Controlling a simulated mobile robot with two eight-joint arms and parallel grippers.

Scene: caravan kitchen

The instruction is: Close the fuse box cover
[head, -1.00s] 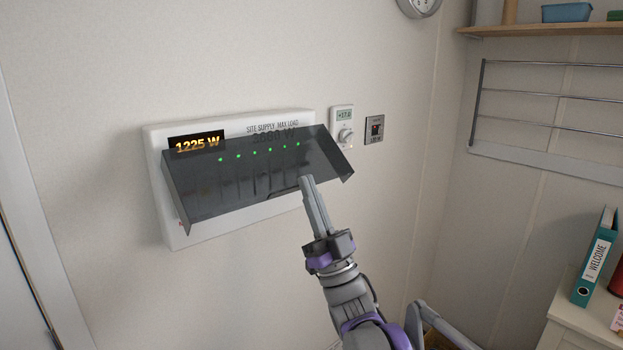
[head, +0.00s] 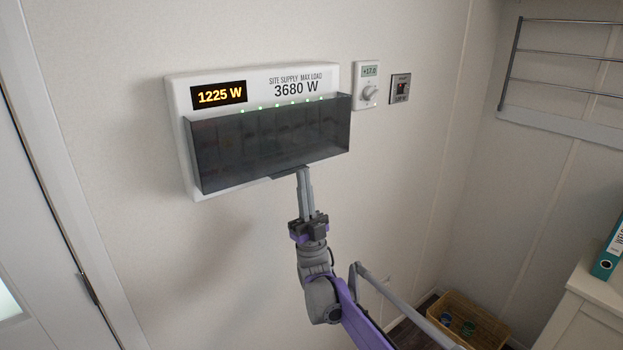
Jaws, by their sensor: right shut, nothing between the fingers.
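The fuse box (head: 180,100) is a white panel on the wall, with a lit 1225 W display and the printed text 3680 W. Its smoky, see-through cover (head: 270,145) hangs down over the lower front, over the row of switches. Several green lights show just above the cover's top edge. My right gripper (head: 303,172) is shut and empty, pointing up at the cover's bottom edge near its small dark tab. I cannot tell whether the fingertips touch it. My left gripper is not in view.
A thermostat (head: 367,85) and a small switch plate (head: 400,88) are on the wall right of the box. A wire rack (head: 560,80) is at the upper right. A basket (head: 470,315) stands on the floor, and a door (head: 45,200) is at the left.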

